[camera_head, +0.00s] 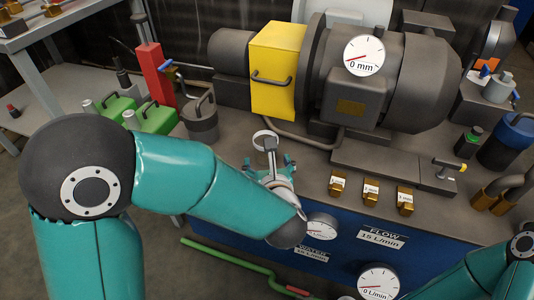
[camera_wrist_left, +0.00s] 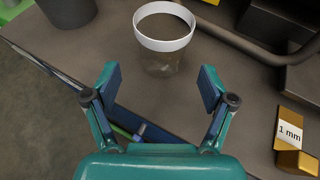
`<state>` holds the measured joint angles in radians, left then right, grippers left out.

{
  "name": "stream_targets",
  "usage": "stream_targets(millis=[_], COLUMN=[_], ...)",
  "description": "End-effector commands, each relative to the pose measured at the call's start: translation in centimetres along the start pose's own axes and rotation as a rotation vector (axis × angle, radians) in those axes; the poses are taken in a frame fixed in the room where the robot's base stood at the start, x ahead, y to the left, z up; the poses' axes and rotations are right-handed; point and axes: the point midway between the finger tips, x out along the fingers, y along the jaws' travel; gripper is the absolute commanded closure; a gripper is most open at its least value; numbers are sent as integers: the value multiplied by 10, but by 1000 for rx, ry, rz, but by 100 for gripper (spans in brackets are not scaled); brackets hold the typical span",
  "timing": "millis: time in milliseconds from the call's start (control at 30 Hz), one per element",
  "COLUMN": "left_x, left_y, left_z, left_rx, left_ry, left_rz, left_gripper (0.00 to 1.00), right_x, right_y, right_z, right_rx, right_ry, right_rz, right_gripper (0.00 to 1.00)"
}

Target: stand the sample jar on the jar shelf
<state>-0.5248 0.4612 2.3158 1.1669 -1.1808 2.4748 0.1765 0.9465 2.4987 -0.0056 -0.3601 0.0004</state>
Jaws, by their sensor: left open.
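The sample jar is a clear jar with a white rim (camera_wrist_left: 163,45). It stands upright on the grey bench top, just beyond my left fingertips in the left wrist view. In the head view its white rim (camera_head: 266,136) shows above my left gripper (camera_head: 269,164), which partly covers the lower part of the jar. My left gripper is open and empty in the left wrist view (camera_wrist_left: 158,84), its two fingers apart on the near side of the jar. I cannot tell which surface is the jar shelf. Only part of my right arm shows at the lower right; its gripper is out of view.
Brass blocks (camera_head: 371,192) sit to the right. The bench's front edge is near.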

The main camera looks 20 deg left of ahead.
Motion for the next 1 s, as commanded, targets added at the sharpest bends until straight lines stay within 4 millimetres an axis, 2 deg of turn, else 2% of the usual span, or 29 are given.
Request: stream_targets(millis=[33,267,600,867,1000], left_x=[7,20,62,65,65], left_y=[0,0,-3,-4,-4], left_z=[-1,-2,-3,-2,-2], left_rx=[0,1,0,2,2], left_ry=[1,0,0,0,0], left_rz=[2,0,1,-2,-2], left_gripper=[17,17,17,17,37], right_x=[2,5,16,16,16], right_y=[1,2,6,6,6], right_z=[0,0,0,0,0], right_rx=[0,0,0,0,0], right_ry=[0,0,0,0,0], right_rz=[0,0,0,0,0], right_gripper=[60,60,60,60,60])
